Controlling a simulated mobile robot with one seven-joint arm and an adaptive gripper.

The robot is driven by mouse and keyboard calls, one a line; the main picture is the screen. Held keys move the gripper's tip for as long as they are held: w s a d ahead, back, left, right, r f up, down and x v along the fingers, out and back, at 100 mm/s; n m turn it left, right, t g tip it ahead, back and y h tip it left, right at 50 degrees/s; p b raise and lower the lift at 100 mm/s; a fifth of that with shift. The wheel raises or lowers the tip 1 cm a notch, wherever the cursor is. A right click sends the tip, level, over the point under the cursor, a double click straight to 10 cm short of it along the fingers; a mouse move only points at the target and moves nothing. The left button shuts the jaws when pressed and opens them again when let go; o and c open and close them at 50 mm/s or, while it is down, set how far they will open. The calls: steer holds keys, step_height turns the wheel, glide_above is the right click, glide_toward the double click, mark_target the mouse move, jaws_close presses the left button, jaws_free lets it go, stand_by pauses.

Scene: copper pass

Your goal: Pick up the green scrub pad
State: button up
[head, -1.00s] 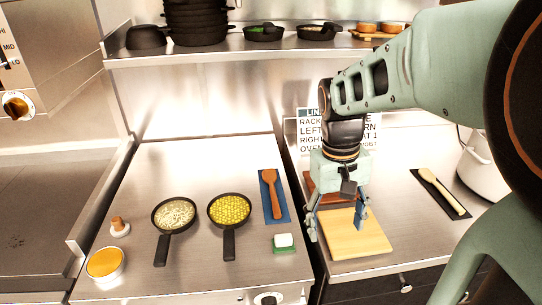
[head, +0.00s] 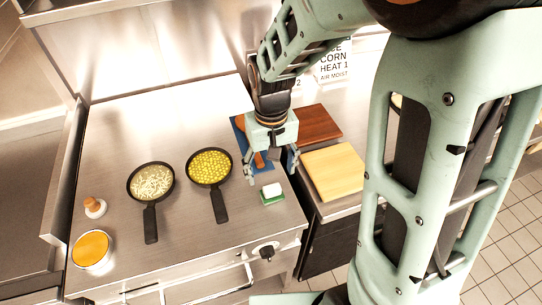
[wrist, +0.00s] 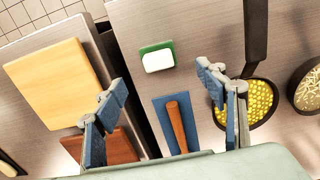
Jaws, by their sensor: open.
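The green scrub pad (head: 272,198) lies on the steel counter near its front right corner, with a white block (head: 271,190) on top of it. In the wrist view the pad's green edge (wrist: 143,49) shows around the white block (wrist: 158,61), at upper centre. My gripper (head: 271,168) is open and empty, above the counter and behind the pad in the head view. In the wrist view its blue-padded fingers (wrist: 163,88) are spread wide, with the pad beyond them and between their lines.
A brown spatula (wrist: 177,126) lies on a blue mat (wrist: 163,107) close to the pad. A pan of yellow corn (head: 210,166) and a pan of pale food (head: 152,181) stand left. A light cutting board (head: 333,171) and a dark one (head: 317,124) lie right, across a gap.

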mark_target(272, 187)
steer(key=shift+d+f+p, duration=0.15)
steer(key=shift+f+p, duration=0.35)
steer(key=shift+f, duration=3.7)
steer(key=shift+c, duration=0.2)
steer(key=c, duration=1.2)
steer(key=shift+r, duration=0.1)
